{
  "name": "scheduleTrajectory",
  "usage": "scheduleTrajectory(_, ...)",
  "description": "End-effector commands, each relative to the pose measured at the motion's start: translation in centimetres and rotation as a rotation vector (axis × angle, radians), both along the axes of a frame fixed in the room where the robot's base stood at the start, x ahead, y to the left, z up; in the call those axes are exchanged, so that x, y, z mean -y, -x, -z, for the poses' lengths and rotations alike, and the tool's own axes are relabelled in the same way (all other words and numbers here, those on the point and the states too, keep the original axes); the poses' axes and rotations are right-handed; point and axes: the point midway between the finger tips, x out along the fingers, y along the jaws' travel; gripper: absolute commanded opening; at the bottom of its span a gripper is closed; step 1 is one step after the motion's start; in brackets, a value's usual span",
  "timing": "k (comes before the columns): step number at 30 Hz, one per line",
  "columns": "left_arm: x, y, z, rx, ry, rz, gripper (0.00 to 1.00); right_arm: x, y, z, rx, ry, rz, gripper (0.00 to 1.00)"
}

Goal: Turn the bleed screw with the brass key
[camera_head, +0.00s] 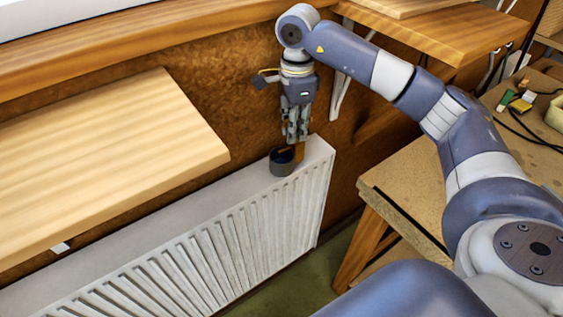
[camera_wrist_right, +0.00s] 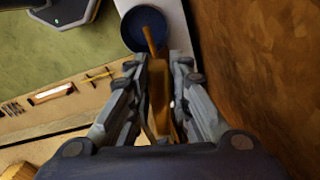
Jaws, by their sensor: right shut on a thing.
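My right gripper (camera_head: 294,138) points down over the right end of the white radiator (camera_head: 225,235). It is shut on the brass key (camera_head: 299,151), which also shows between the fingers in the wrist view (camera_wrist_right: 158,88). The key's thin end (camera_wrist_right: 149,38) overlaps a dark blue round cup (camera_wrist_right: 137,23) in the wrist view. I cannot tell whether it touches anything. In the head view the cup (camera_head: 281,163) is at the radiator's top edge, just below the fingers. I cannot make out the bleed screw. My left gripper is not in view.
A wooden shelf (camera_head: 100,150) juts out over the radiator's left part. Another shelf (camera_head: 440,30) is at upper right, behind my right arm. A workbench (camera_head: 400,185) with small items and cables stands at right. The brown wall (camera_head: 225,75) is close behind the gripper.

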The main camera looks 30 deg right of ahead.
Motion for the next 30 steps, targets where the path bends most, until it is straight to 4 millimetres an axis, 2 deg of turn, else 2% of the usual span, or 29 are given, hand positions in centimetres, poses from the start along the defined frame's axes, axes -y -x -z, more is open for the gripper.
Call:
scheduleTrajectory(1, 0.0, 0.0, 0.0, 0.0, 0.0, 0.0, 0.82, 0.0, 0.0, 0.1, -0.002, 0.001, 0.015, 0.23)
scheduleTrajectory(3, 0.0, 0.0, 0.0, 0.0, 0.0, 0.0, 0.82, 0.0, 0.0, 0.1, -0.002, 0.001, 0.012, 0.39)
scheduleTrajectory(4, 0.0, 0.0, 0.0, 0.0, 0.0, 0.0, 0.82, 0.0, 0.0, 0.1, -0.002, 0.001, 0.012, 0.42)
scheduleTrajectory(13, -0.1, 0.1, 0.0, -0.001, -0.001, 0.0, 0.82, 0.0, 0.0, 0.0, -0.001, 0.0, 0.01, 0.42)
scheduleTrajectory(17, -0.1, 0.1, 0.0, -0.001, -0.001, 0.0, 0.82, 0.0, -0.1, -0.8, 0.002, 0.0, 0.01, 0.42)
scheduleTrajectory(20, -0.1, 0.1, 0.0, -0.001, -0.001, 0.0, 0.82, 0.0, -0.1, -2.3, 0.004, -0.001, 0.01, 0.42)
scheduleTrajectory(25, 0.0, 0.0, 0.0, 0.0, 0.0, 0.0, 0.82, 0.0, -0.1, -6.2, 0.004, -0.001, 0.011, 0.42)
scheduleTrajectory(30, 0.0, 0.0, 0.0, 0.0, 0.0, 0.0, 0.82, 0.1, -0.1, -8.7, 0.003, 0.001, 0.012, 0.42)
